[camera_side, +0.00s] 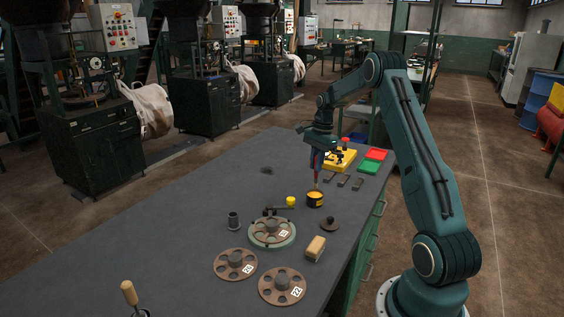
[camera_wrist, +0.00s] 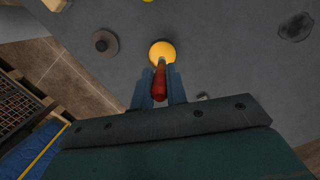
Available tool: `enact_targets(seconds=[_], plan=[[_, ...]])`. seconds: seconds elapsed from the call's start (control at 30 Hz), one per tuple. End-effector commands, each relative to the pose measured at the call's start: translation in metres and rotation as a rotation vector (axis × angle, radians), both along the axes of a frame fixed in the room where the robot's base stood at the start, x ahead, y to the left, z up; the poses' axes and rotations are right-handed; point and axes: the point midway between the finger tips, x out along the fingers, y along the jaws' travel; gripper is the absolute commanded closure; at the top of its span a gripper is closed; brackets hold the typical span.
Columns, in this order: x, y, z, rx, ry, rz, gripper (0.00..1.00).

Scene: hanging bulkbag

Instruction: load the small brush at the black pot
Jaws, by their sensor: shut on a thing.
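The black pot (camera_side: 315,199) stands on the grey bench top, with a yellow band on its side. In the wrist view its round yellow top (camera_wrist: 162,50) shows just beyond my fingertips. My gripper (camera_side: 317,160) is above the pot, pointing down. It is shut on the small brush (camera_wrist: 160,82), whose red handle sits between the two fingers in the wrist view. In the side view the brush (camera_side: 316,180) hangs down toward the pot. Its tip is at or just over the pot's opening; I cannot tell whether it touches.
A dark round lid with a knob (camera_side: 329,224) lies right of the pot. The bench's left side is mostly clear.

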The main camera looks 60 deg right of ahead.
Motion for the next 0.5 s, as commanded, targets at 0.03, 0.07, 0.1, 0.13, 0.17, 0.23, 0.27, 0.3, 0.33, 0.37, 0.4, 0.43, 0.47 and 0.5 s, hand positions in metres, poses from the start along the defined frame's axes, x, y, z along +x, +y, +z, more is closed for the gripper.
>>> enact_targets(seconds=[0.03,0.07,0.1,0.13,0.17,0.23,0.27,0.3,0.33,0.37,0.4,0.43,0.47,0.5], plan=[[0.000,0.000,-0.004,0.001,0.002,0.000,1.00],[0.000,0.000,-0.006,0.001,0.002,-0.001,1.00],[0.000,0.000,-0.008,0.000,0.001,-0.001,1.00],[0.000,0.000,-0.010,0.000,0.001,0.000,1.00],[0.000,0.000,-0.012,0.000,0.000,0.000,1.00],[0.000,0.000,-0.015,0.000,0.000,0.001,1.00],[0.000,0.000,-0.016,0.000,0.000,0.001,1.00],[0.000,0.000,-0.017,0.000,0.001,0.001,1.00],[0.000,0.000,-0.018,0.000,0.001,0.001,1.00],[0.000,0.000,-0.019,0.000,0.001,0.001,1.00],[0.000,0.000,-0.020,0.000,0.001,0.001,1.00],[0.000,0.000,-0.020,0.000,0.001,0.001,1.00],[0.000,0.000,-0.020,0.000,0.001,0.001,1.00],[0.000,0.000,-0.020,-0.001,0.000,0.001,1.00]])
